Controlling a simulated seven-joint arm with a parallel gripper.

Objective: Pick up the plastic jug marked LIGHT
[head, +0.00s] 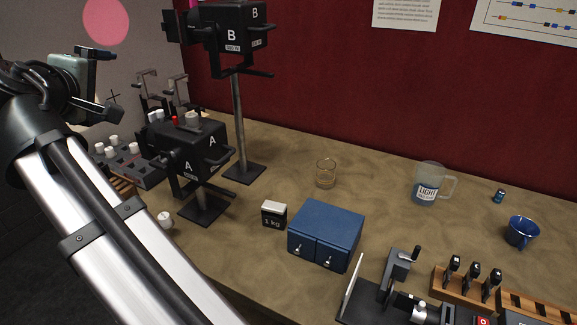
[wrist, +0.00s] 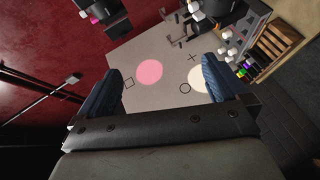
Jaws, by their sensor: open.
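The plastic jug (head: 427,203) marked LIGHT stands upright towards the right back of the table in the head view. It is clear, holds something bluish low down, and its handle points right. My gripper (wrist: 165,68) is open and empty in the wrist view, its two dark blue fingers well apart. In the head view it is up at the upper left, far from the jug. The wrist view faces a pale wall with coloured spots, and the jug is not in it.
The table (head: 375,170) is bare around the jug. A glass (head: 326,174) stands left of it; a small blue can (head: 498,196) and blue mug (head: 521,232) stand right. A blue drawer box (head: 326,232), 1 kg weight (head: 274,215) and lamps A (head: 190,150) and B (head: 232,38) stand further left.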

